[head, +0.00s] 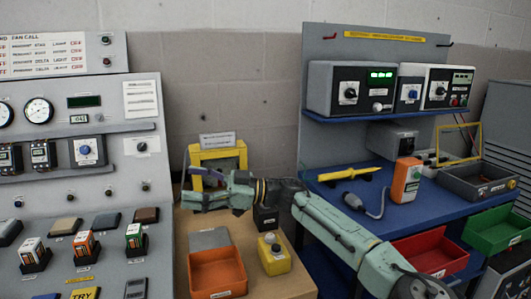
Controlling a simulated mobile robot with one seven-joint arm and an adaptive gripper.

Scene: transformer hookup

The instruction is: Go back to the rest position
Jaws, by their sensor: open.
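My arm reaches in from the lower right of the head view. My gripper (187,180) is at its left end, in front of the yellow-framed box (232,152) and above the small wooden table (180,255). The gripper looks open, and I see nothing held in it. Its fingers are small and partly blend with the box behind. My forearm hides part of the gap between the table and the blue bench (425,205).
A grey control panel (60,180) stands close on the left. An orange bin (217,271) and a yellow button box (273,254) sit on the table below the arm. The blue bench holds an orange meter (405,181); red (428,253) and green (495,230) bins are at its front.

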